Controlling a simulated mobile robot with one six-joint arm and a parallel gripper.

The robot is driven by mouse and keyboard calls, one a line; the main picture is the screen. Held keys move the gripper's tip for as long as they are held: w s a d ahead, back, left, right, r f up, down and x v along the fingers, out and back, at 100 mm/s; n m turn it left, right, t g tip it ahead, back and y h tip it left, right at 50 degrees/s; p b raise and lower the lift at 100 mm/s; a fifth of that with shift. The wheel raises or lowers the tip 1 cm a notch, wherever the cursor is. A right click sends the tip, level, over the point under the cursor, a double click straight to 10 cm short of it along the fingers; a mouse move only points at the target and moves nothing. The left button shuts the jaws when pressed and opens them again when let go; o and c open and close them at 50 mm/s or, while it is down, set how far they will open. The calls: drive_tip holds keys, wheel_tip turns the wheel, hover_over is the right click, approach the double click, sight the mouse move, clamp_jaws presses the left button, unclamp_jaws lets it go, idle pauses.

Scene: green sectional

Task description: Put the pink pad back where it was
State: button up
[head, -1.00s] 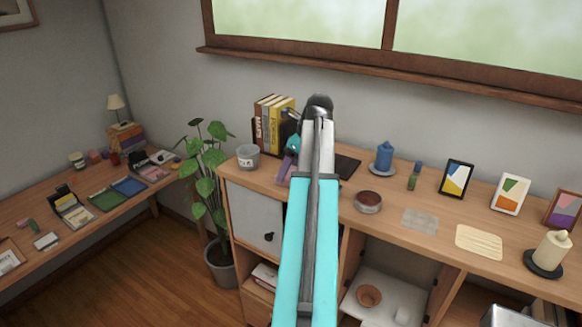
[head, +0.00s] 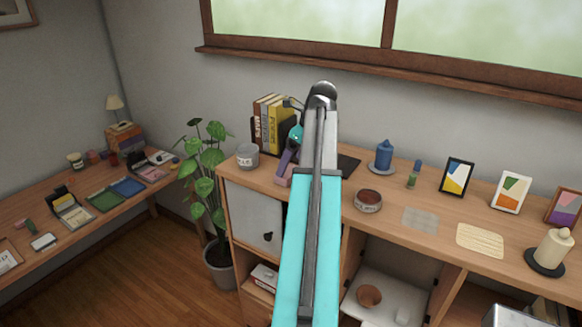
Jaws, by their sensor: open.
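My gripper (head: 289,160) shows only in part, at the left of my raised arm's end above the sideboard. Its purple and teal parts are visible; the fingertips are small and partly hidden. A small pink patch (head: 284,180) shows just below it, at the sideboard top; I cannot tell whether this is the pink pad or whether the gripper touches it. A flat pinkish item (head: 153,174) lies on the left desk beside a blue pad (head: 128,187) and a green pad (head: 105,200). The gripper is far from that desk.
Books (head: 268,123), a grey cup (head: 247,156), a dark red bowl (head: 368,200) and a blue candle (head: 384,155) stand around my arm on the sideboard (head: 330,200). A potted plant (head: 205,175) fills the gap to the left desk. Picture frames stand at right.

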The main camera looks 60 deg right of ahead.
drive_tip(key=b+v, duration=0.3)
drive_tip(key=v, duration=0.6)
drive_tip(key=shift+r, duration=0.1)
idle(1.0)
